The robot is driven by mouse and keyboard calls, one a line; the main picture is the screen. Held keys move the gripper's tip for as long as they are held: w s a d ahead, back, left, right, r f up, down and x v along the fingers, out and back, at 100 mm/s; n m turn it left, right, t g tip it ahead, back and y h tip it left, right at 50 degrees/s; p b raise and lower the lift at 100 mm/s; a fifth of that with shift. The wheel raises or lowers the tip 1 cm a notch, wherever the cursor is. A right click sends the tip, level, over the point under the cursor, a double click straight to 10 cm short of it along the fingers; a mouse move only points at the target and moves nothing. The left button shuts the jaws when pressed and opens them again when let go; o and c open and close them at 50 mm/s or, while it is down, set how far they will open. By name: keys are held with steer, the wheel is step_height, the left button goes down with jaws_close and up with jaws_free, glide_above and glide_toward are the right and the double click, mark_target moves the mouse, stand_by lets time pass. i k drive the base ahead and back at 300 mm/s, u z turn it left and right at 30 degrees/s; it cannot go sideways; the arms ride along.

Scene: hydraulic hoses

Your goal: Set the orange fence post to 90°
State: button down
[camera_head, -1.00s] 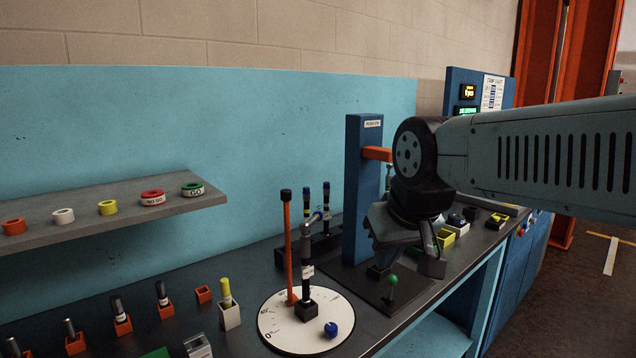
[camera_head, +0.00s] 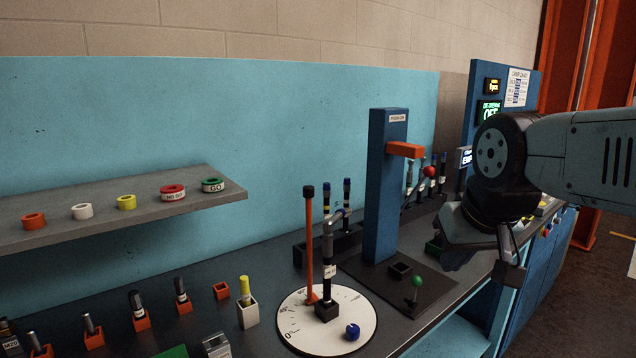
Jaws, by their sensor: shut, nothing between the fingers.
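The orange fence post (camera_head: 309,255) stands upright with a black cap, at the back-left edge of the white dial plate (camera_head: 361,311). The plate carries degree marks along its left side, with 0 near the front left; the mark at the post's foot is too small to read surely. A black hose piece (camera_head: 328,262) with a bent grey top stands in a black socket at the plate's middle, right of the post. A blue knob (camera_head: 352,332) sits on the plate's front. My gripper (camera_head: 510,278) is shut and empty, well right of the dial, by the bench's front edge.
The blue push-on stand (camera_head: 384,190) with an orange arm rises between the dial and my gripper. A green-knobbed lever (camera_head: 417,282) stands on its base plate. Hose ends in orange holders line the bench at left, below a shelf (camera_head: 110,214) of coloured rings.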

mark_target(308, 189)
steer(key=u, duration=0.1)
steer(key=k, duration=0.9)
steer(key=u, duration=0.35)
steer(key=i, duration=1)
steer(key=z, duration=0.1)
